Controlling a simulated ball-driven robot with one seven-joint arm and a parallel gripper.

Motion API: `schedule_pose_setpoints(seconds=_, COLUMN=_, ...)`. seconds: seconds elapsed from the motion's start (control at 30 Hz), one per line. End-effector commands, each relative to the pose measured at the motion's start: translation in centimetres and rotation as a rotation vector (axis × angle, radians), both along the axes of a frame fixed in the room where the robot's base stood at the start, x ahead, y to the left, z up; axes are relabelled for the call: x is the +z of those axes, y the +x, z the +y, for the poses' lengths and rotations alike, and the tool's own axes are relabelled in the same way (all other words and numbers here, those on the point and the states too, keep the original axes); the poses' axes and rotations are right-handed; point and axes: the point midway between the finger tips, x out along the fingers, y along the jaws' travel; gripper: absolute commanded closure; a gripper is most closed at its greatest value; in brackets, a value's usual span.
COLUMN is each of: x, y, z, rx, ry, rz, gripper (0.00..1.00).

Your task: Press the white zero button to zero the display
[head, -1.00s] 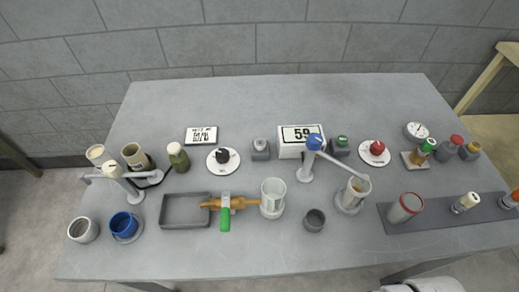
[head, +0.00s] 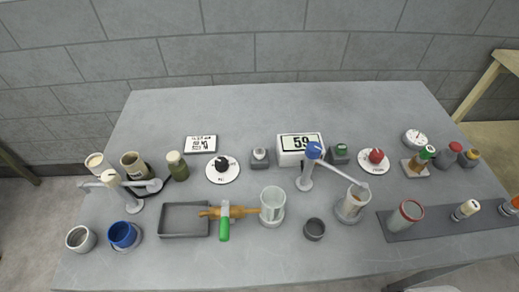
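The white button (head: 260,153) sits on a small grey box (head: 260,163) near the middle of the table. It stands just left of the white display box (head: 291,157), whose screen (head: 301,142) reads 59. Nothing touches the button, and its top is in plain sight. My gripper is not in view.
A green button (head: 341,149) on a grey box stands right of the display, behind a blue-topped tap (head: 306,172). A black knob (head: 222,164) on a white disc is left of the white button. Cups and trays fill the front; the table's back (head: 270,104) is clear.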

Motion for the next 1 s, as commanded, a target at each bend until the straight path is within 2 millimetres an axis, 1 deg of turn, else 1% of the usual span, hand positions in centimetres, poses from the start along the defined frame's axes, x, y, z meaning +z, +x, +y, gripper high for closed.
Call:
schedule_pose_setpoints(seconds=0.03, x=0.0, y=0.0, z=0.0, rx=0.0, ry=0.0, rz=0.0, gripper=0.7)
schedule_pose_setpoints(seconds=0.3, x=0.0, y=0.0, z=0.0, rx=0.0, ry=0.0, rz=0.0, gripper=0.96)
schedule_pose_setpoints(seconds=0.37, x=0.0, y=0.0, z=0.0, rx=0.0, ry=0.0, rz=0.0, gripper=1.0)
schedule_pose_setpoints(seconds=1.0, x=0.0, y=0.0, z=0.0, rx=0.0, ry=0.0, rz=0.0, gripper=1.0)
